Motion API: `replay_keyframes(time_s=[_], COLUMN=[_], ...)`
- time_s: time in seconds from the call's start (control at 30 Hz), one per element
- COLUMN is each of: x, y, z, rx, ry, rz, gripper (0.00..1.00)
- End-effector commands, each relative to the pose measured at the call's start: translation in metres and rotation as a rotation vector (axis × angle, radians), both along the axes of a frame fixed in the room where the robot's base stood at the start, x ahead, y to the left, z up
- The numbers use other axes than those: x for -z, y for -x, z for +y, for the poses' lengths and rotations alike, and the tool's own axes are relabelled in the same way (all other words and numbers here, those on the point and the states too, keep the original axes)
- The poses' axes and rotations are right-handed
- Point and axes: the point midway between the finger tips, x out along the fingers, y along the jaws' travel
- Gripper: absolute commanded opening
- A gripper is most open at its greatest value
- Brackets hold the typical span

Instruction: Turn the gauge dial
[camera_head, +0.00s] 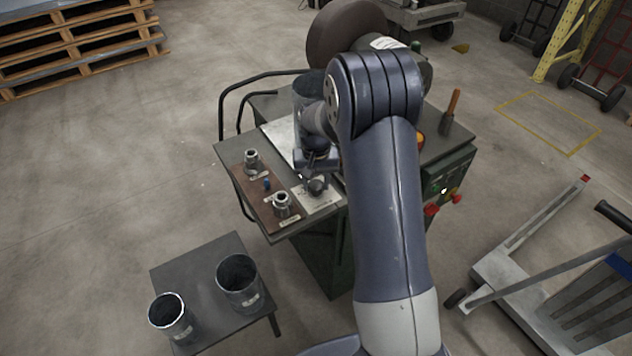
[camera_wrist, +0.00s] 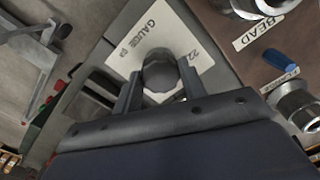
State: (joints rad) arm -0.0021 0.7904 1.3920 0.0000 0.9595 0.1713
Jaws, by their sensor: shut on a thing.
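The gauge dial is a dark round knob (camera_wrist: 160,74) on a pale plate (camera_wrist: 150,38) marked "GAUGE" and "22" in the wrist view. My gripper (camera_wrist: 159,84) has one finger on each side of the knob and is shut on it. In the head view my gripper (camera_head: 316,170) reaches down to the dial (camera_head: 317,185) at the front edge of the machine table. The plate (camera_head: 318,203) lies flat around the dial. The dial's pointer or setting cannot be made out.
A brown board (camera_head: 262,190) beside the plate holds two metal rolls (camera_head: 252,158) and (camera_head: 282,203), a blue item (camera_head: 267,184) and labels, one reading "BEAD" (camera_wrist: 259,33). A low stand (camera_head: 200,262) holds two dark cylinders (camera_head: 238,280) and (camera_head: 171,318). A cart (camera_head: 530,290) stands at right.

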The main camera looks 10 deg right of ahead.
Motion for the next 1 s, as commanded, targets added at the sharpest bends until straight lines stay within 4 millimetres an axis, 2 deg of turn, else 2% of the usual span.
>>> replay_keyframes(time_s=[1.0], x=[-0.0006], y=[-0.0006], z=[-0.0001], rx=[0.933], ry=[0.000], rz=[-0.002], gripper=[0.17])
